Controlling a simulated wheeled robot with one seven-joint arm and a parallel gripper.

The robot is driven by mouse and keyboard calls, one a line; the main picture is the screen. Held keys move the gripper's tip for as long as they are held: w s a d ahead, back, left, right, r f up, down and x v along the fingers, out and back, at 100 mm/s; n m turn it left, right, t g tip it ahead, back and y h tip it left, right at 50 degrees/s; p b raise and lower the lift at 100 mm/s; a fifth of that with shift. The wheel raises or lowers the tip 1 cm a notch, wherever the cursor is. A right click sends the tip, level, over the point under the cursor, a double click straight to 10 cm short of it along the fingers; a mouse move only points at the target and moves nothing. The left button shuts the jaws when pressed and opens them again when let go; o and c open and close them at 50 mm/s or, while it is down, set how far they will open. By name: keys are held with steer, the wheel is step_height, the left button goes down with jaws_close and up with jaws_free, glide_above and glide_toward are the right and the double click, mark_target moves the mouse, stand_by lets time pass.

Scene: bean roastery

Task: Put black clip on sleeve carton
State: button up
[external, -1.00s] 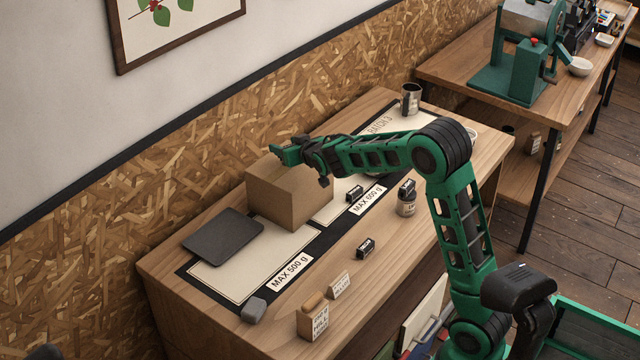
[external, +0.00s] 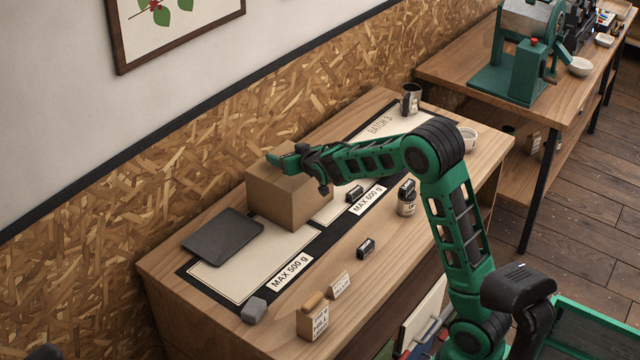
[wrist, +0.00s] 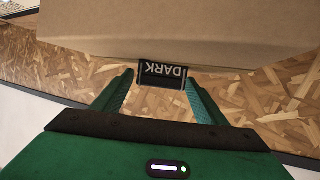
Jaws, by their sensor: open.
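The sleeve carton (external: 278,205), a plain brown box, stands on the bench mat; its side fills the top of the wrist view (wrist: 190,30). My gripper (external: 275,160) is at the carton's top. In the wrist view my gripper (wrist: 160,88) is open, its green fingers either side of a black clip (wrist: 162,75) lettered DARK, with gaps on both sides. The lettering appears upside down. The clip meets the carton's edge; I cannot tell how firmly it sits. The external view does not clearly show this clip.
Black labelled pieces lie on the mat (external: 355,193), on a jar (external: 407,205) and on the bench (external: 366,248). A dark grey slab (external: 222,238) lies left of the carton. A metal cup (external: 411,99) stands at the back. The chipboard wall (external: 130,200) is close behind.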

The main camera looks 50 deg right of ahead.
steer(key=v, duration=1.2)
steer(key=s+d+f+m+g+y, duration=0.1)
steer(key=s+d+f+g, duration=0.15)
steer(key=s, duration=0.85)
steer(key=s+d+f+g, duration=0.2)
steer(key=s+f+g, duration=0.2)
steer(key=s, duration=0.7)
steer(key=s+a+f+g+y, duration=0.2)
steer(key=s+a+g, duration=0.1)
steer(key=s, duration=0.9)
steer(key=s+a+f+g+y, duration=0.2)
steer(key=s+a+f+g, duration=0.1)
steer(key=s, duration=1)
steer(key=shift+a+m, duration=0.4)
steer(key=shift+a, duration=0.35)
steer(key=shift+w, duration=0.1)
